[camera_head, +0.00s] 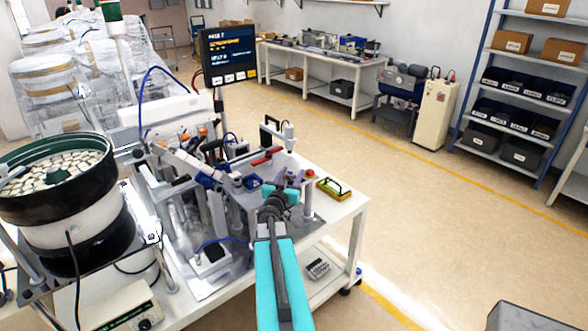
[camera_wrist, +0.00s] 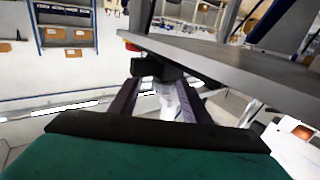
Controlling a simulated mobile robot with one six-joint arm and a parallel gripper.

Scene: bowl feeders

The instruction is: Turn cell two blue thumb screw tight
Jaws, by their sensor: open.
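My gripper (camera_head: 292,183) is at the cell's front right, among the fixtures on the bench top. In the wrist view its two dark fingers (camera_wrist: 160,82) are spread apart, with no thing clearly held between them. A black block (camera_wrist: 157,68) and a pale upright part (camera_wrist: 168,98) show beyond and between the fingers; I cannot tell whether they touch. A small blue part (camera_head: 253,182) sits on the fixture just left of my gripper, but I cannot tell whether it is the thumb screw. No blue thumb screw is clear in the wrist view.
A grey plate (camera_wrist: 230,65) spans the wrist view's upper right, close above the fingers. A bowl feeder (camera_head: 62,185) stands left, and a screen (camera_head: 228,54) stands behind the cell.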

